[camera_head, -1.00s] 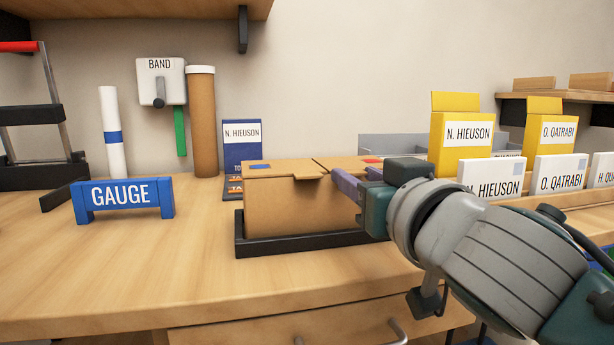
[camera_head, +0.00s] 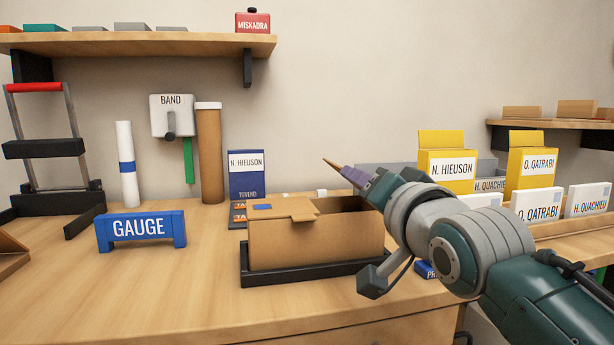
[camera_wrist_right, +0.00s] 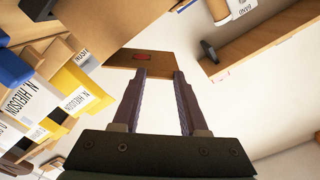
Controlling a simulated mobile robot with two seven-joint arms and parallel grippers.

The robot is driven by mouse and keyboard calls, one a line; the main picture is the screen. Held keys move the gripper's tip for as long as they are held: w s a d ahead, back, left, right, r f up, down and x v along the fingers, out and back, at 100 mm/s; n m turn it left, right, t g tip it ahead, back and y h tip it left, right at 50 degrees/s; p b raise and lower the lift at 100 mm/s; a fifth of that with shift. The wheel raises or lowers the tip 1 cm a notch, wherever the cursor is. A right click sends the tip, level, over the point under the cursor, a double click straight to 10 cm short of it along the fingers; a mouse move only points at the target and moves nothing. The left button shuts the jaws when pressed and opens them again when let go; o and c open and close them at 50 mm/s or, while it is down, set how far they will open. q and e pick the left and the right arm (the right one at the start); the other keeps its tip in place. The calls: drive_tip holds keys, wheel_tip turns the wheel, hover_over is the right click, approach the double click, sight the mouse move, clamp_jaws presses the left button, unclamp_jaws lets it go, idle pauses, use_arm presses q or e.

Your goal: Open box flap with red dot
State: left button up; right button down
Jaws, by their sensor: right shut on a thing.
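The brown cardboard box (camera_head: 320,245) stands in a black tray (camera_head: 310,274) on the desk. Its left flap (camera_head: 285,209), with a blue mark, lies closed, and the right half of the box top is open. My right gripper (camera_head: 355,178) is above the box's right side, shut on the flap with the red mark (camera_head: 334,164). That flap is raised and seen nearly edge-on in the head view. In the right wrist view the flap (camera_wrist_right: 130,62) with its red mark is at the fingertips (camera_wrist_right: 160,75). My left gripper is not in view.
A blue GAUGE stand (camera_head: 140,229) is left of the box. A blue N. HIEUSON box (camera_head: 246,178) and a brown tube (camera_head: 209,155) stand behind it. Yellow boxes (camera_head: 447,166) and white cards are at the right. The desk front is clear.

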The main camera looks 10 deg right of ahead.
drive_tip(key=d+r+m+p, duration=0.2)
drive_tip(key=d+m, duration=0.7)
drive_tip(key=m, duration=0.5)
drive_tip(key=shift+w+d+m+p, duration=0.25)
drive_tip(key=shift+m+p, duration=0.15)
drive_tip(key=shift+p, duration=0.1)
drive_tip(key=c, duration=0.7)
unclamp_jaws()
drive_tip(key=shift+s, duration=0.15)
